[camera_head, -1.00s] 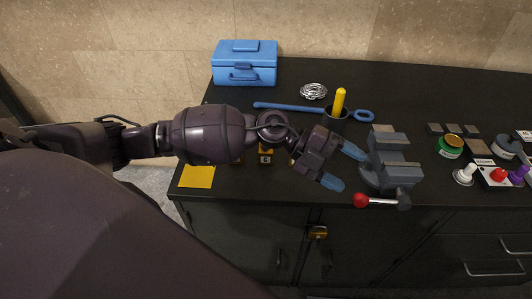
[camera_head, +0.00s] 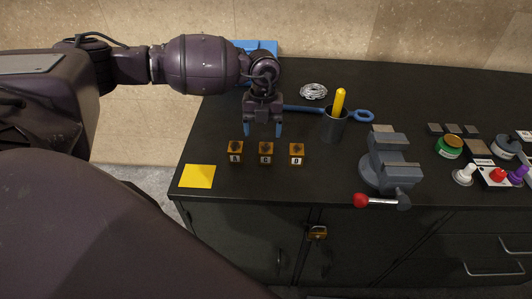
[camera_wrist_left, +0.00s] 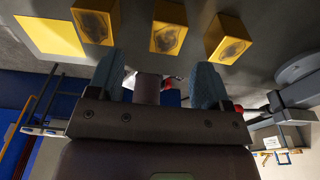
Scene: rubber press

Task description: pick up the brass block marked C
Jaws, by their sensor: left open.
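The brass block marked C (camera_head: 265,153) stands on the dark bench top, in the middle of a row of three similar blocks. Its letter is small but looks like a C. My left gripper (camera_head: 264,131) is open and empty, with its blue fingers pointing down just behind the block, apart from it. In the left wrist view the middle block (camera_wrist_left: 168,36) lies ahead, between the lines of the two open fingers (camera_wrist_left: 158,78). No letters can be read there. My right gripper is not in view.
A block that looks marked B (camera_head: 235,153) and one marked D (camera_head: 296,154) flank it closely. A yellow square (camera_head: 197,176) lies to the left. A dark cup (camera_head: 334,127) and a vise (camera_head: 390,165) stand to the right. A blue toolbox (camera_head: 262,47) is partly hidden behind my arm.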

